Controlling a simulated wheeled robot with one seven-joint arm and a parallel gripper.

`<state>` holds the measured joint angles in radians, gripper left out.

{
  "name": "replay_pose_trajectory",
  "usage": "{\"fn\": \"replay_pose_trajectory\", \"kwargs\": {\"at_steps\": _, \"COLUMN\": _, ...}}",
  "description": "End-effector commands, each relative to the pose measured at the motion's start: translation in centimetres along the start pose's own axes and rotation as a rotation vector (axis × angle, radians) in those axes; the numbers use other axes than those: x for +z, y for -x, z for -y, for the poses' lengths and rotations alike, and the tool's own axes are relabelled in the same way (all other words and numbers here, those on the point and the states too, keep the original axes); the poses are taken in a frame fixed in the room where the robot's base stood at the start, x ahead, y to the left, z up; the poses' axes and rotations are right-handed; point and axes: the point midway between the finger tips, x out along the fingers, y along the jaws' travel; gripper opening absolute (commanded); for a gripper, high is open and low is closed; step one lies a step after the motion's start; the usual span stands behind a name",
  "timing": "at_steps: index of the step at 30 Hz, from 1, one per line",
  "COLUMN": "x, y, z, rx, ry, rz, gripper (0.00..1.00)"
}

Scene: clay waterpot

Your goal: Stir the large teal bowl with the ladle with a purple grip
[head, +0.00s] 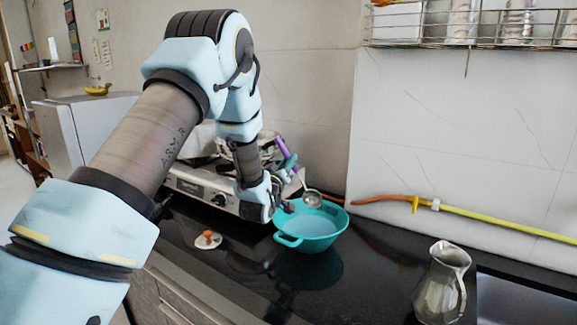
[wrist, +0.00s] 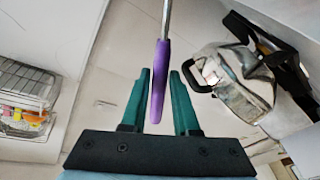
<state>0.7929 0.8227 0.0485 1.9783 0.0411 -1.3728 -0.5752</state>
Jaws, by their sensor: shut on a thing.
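The large teal bowl (head: 291,240) stands upright on the dark counter in the head view, with a handle at its front left. Its inside looks light blue. The ladle's purple grip (head: 285,148) rises behind my wrist, and its round metal head (head: 312,198) shows at the bowl's back rim. I cannot tell whether the head dips inside or hangs just above. My gripper (head: 290,166) is partly hidden by my arm. In the wrist view, my gripper's green fingers (wrist: 160,74) are on either side of the purple grip (wrist: 162,78), shut on it.
A stove (head: 200,190) stands left of and behind the bowl. A white lid with an orange knob (head: 208,239) lies on the counter. A metal pitcher (head: 441,285) stands at front right. A yellow pipe (head: 490,223) runs along the wall.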

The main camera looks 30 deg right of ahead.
Motion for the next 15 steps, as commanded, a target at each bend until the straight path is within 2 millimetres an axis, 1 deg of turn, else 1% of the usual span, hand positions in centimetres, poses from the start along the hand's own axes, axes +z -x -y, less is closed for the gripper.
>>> {"fn": "replay_pose_trajectory", "kwargs": {"at_steps": 6, "x": 0.08, "y": 0.69, "z": 0.06, "rx": 0.021, "ry": 0.000, "rz": -0.036, "gripper": 0.00}}
{"fn": "replay_pose_trajectory", "kwargs": {"at_steps": 15, "x": -0.08, "y": 1.00, "z": -0.04, "rx": 0.031, "ry": 0.000, "rz": -0.054, "gripper": 0.00}}
